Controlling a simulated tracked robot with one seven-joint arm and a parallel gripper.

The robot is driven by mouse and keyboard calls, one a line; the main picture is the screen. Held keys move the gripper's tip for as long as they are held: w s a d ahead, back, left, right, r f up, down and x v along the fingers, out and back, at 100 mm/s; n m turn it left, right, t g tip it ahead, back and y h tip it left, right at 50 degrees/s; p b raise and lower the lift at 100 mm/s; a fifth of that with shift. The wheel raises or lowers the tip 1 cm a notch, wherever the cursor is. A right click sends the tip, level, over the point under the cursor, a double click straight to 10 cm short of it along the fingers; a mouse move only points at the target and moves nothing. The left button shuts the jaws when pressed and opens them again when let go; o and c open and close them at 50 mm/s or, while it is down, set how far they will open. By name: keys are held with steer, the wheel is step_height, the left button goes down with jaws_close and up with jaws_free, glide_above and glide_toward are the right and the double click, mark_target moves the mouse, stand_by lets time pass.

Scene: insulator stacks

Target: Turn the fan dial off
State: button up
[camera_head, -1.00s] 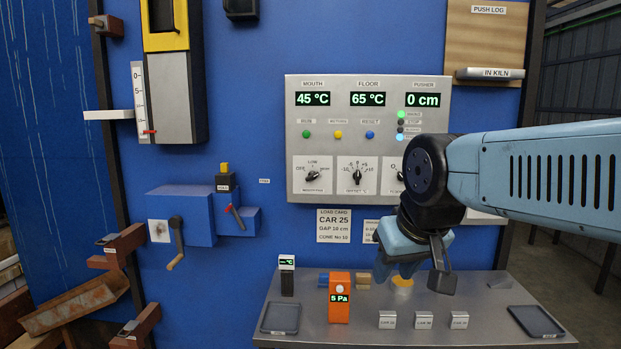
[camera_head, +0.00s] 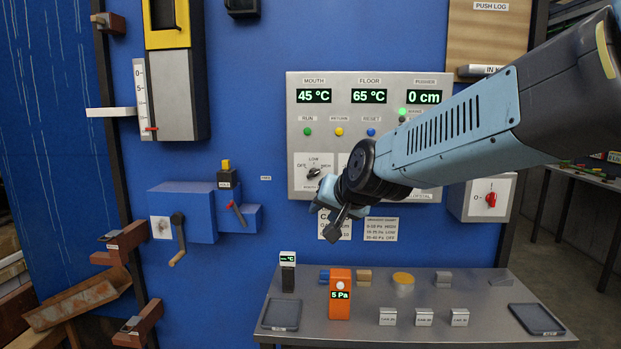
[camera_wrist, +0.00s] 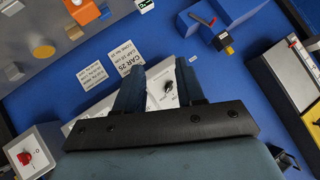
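The fan dial (camera_head: 315,173) is a black knob at the left of the lower row on the grey control panel (camera_head: 300,92), with OFF, LOW and HIGH marks around it. In the head view the knob slants toward the upper right, on the HIGH side. My gripper (camera_head: 325,194) is just below the dial and partly covers its plate. In the wrist view my gripper (camera_wrist: 159,68) is open, with two dark blue fingers apart. A black dial (camera_wrist: 168,87) shows between them, and nothing is held. Whether a finger touches the panel cannot be told.
My arm hides the panel's other dials. A box with a red switch (camera_head: 491,200) is at the right. A blue box with a crank (camera_head: 178,238) is at the left. Below, a grey bench (camera_head: 375,338) carries an orange meter (camera_head: 340,295) and small blocks.

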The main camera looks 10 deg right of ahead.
steer(key=w+a+m+t+h, duration=0.1)
steer(key=w+m+t, duration=0.25)
steer(key=w, duration=0.65)
steer(key=m+t+h, duration=0.3)
steer(key=m+h, duration=0.4)
steer(key=m, duration=0.1)
glide_toward(313, 176)
steer(key=x, duration=0.8)
steer(key=shift+w+d+r, duration=0.1)
steer(key=shift+w+r, duration=0.1)
steer(key=shift+w, duration=0.05)
steer(key=shift+c, duration=0.2)
jaws_close()
